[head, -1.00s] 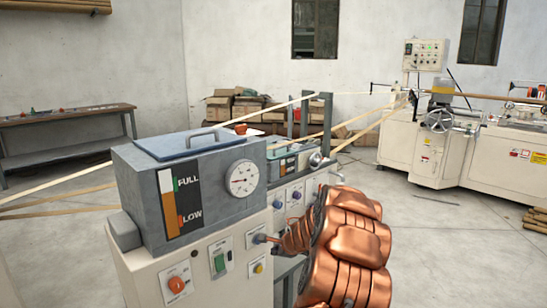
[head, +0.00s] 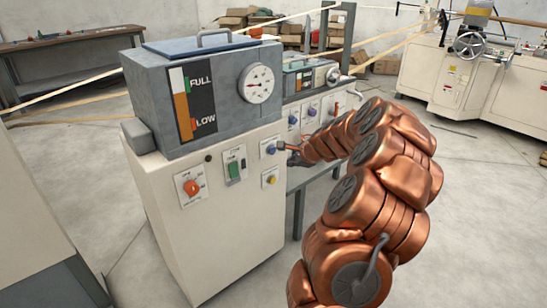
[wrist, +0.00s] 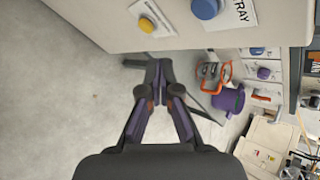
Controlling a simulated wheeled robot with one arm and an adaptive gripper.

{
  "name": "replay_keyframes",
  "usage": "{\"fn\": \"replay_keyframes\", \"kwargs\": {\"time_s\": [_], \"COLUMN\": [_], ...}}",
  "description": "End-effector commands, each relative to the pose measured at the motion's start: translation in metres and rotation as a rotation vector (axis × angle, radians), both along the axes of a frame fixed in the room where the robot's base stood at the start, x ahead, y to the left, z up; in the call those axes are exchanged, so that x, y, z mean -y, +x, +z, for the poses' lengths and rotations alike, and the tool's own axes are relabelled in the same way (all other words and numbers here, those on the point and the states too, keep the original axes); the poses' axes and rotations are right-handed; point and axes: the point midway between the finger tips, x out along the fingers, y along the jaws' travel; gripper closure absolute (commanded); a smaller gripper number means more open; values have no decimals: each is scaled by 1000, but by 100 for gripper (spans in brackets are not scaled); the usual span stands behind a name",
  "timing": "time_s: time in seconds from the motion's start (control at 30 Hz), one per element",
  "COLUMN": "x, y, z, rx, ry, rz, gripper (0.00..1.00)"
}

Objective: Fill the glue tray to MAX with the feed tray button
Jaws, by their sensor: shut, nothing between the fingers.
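The feed tray button is a blue knob (head: 270,149) on the right of the cream cabinet's front. In the wrist view the blue button (wrist: 207,8) shows at the top edge, beside a label ending in "TRAY". My gripper (wrist: 158,68) is shut and empty. Its fingertips are below the panel and apart from the blue button in that picture. In the head view my gripper (head: 296,158) is a small dark shape just right of the button, partly hidden by my arm. I cannot make out the glue tray or a MAX mark.
The grey tank (head: 215,110) has a FULL/LOW gauge (head: 192,100) with an amber column between the marks. A yellow button (head: 270,180), a green switch (head: 233,169) and an orange knob (head: 192,187) are nearby. An orange handle (wrist: 213,77) and purple cup (wrist: 230,99) lie right of my fingers.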

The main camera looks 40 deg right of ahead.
Motion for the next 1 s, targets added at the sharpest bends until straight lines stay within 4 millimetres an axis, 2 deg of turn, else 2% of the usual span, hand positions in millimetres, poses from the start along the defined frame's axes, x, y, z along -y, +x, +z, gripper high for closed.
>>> {"fn": "replay_keyframes", "kwargs": {"time_s": [0.03,0.47,0.87,1.0], "x": [0,8,8,8], "y": [-2,-18,-18,-12], "z": [-5,-6,-6,-6], "rx": [2,-10,-12,-12], "ry": [-3,-17,-18,-18], "rz": [-1,-29,-30,-30], "gripper": [100,100,100,100]}}
